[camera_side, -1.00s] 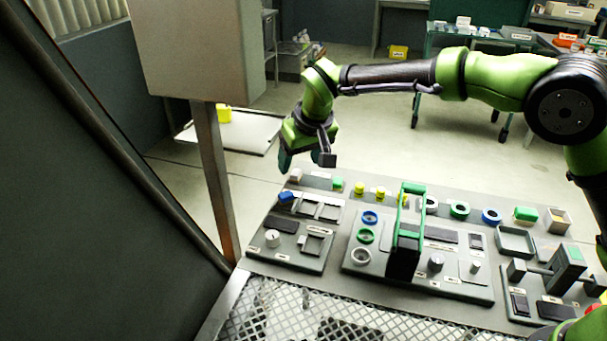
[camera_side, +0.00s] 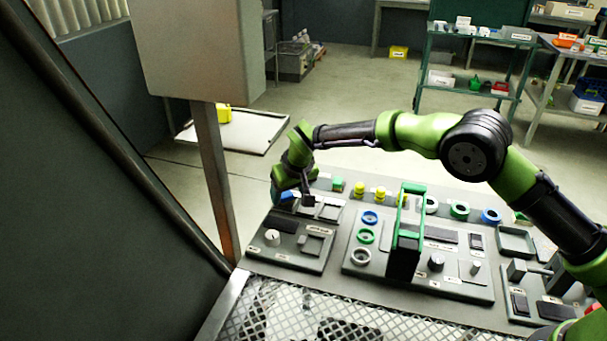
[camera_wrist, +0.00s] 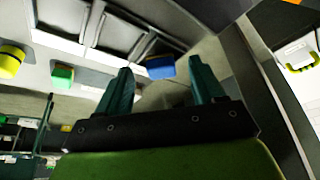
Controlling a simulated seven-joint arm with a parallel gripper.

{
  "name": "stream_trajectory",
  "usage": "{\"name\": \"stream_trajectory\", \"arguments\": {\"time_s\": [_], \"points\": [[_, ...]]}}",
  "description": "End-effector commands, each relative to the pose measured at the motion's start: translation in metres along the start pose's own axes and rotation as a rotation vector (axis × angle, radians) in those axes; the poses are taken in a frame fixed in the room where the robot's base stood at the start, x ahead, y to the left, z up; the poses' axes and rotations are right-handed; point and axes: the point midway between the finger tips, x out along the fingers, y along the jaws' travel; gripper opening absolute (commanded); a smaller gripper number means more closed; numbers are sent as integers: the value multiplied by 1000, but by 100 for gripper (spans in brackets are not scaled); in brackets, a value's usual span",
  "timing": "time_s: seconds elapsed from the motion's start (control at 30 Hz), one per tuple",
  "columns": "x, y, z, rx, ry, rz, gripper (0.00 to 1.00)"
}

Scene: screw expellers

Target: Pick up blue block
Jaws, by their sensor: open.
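The blue block (camera_side: 287,197) sits at the far left corner of the panel bench, partly hidden by my gripper (camera_side: 279,193) in the side view. In the wrist view the blue block (camera_wrist: 160,67) lies ahead of my gripper (camera_wrist: 166,78), near the middle of the gap between the two teal fingers. The fingers are apart with nothing held. The side view does not show clearly how much height is left between fingertips and block.
A dark module with square slots (camera_side: 325,207) is right beside the block. A tall green-handled black holder (camera_side: 406,245) stands mid-bench. A post (camera_side: 212,180) rises at the left.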

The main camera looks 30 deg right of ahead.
Motion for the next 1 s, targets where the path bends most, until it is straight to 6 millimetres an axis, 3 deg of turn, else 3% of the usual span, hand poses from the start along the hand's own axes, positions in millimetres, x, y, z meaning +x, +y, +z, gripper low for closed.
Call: {"name": "stream_trajectory", "arguments": {"time_s": [0.13, 0.4, 0.8, 0.87, 1.0], "points": [[17, 0, 0, 1, 0, 0, 68], [19, 0, 0, 1, 0, -1, 68], [18, 0, 0, 0, 0, 0, 7], [18, 0, 0, 0, 1, 0, 2], [18, 0, 0, 0, 1, 0, 2]]}}
